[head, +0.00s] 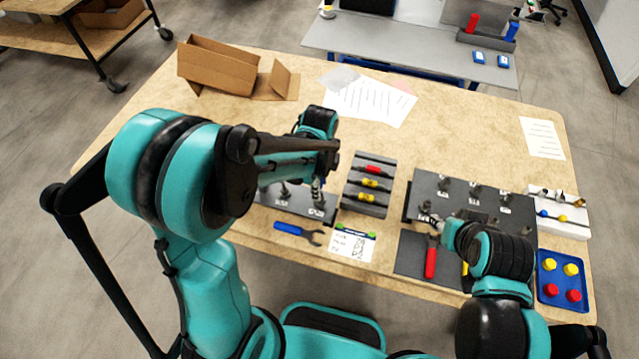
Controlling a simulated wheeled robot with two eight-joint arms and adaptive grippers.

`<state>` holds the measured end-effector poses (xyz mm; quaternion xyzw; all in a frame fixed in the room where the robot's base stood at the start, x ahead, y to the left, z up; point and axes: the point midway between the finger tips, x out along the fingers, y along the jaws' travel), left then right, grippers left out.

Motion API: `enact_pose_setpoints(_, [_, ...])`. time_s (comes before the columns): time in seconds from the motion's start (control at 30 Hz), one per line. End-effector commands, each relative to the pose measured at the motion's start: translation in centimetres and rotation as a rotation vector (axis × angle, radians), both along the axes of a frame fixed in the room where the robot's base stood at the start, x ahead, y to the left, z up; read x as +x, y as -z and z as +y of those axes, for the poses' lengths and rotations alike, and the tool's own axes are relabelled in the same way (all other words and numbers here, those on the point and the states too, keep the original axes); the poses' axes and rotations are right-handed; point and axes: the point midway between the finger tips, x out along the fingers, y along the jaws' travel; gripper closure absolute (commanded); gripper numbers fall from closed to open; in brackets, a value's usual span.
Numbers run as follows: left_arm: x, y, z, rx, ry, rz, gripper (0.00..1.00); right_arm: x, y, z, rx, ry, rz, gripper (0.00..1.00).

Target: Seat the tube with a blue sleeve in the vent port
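My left gripper (317,194) points down over the right part of the left dark plate (268,198), which carries several upright metal ports with small white labels. My own arm covers much of this plate. A small bluish patch shows at the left gripper, but I cannot tell whether it is the blue sleeve of a tube. The labels are too small to read, so I cannot tell which port is the vent port. A dark rack (361,207) holds tubes with red and yellow sleeves. My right gripper (432,220) is low at the left front of the right dark plate (425,182); its fingers are unclear.
A red-handled tool (430,262) lies on a dark mat (408,262). A white tray (577,229) and a blue tray with caps (541,290) stand right. An open cardboard box (218,67) is at the back.

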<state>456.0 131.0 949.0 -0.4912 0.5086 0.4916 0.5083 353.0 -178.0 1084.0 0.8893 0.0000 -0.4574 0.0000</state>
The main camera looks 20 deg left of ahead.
Motion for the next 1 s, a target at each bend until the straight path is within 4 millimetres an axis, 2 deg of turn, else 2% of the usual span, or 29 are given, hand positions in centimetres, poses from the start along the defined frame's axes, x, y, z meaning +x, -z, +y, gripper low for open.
enact_pose_setpoints(0.17, [0.0, -1.1, 0.0, 0.0, 0.0, 0.0, 0.61, 0.0, 0.0, 0.0, 0.0, 0.0, 0.0, 0.61])
enact_pose_setpoints(0.5, [0.0, -8.2, 0.0, 0.0, 0.0, 0.0, 0.61, 0.0, 0.0, 0.0, 0.0, 0.0, 0.0, 0.61])
enact_pose_setpoints(0.63, [0.0, -10.3, 0.0, 0.0, 0.0, 0.0, 0.61, 0.0, 0.0, 0.0, 0.0, 0.0, 0.0, 0.61])
enact_pose_setpoints(0.8, [0.0, -11.8, 0.0, 0.0, 0.0, 0.0, 0.61, 0.0, 0.0, 0.0, 0.0, 0.0, 0.0, 0.61])
enact_pose_setpoints(1.0, [0.0, -12.0, 0.0, 0.0, 0.0, 0.0, 0.61, 0.0, 0.0, 0.0, 0.0, 0.0, 0.0, 0.61])
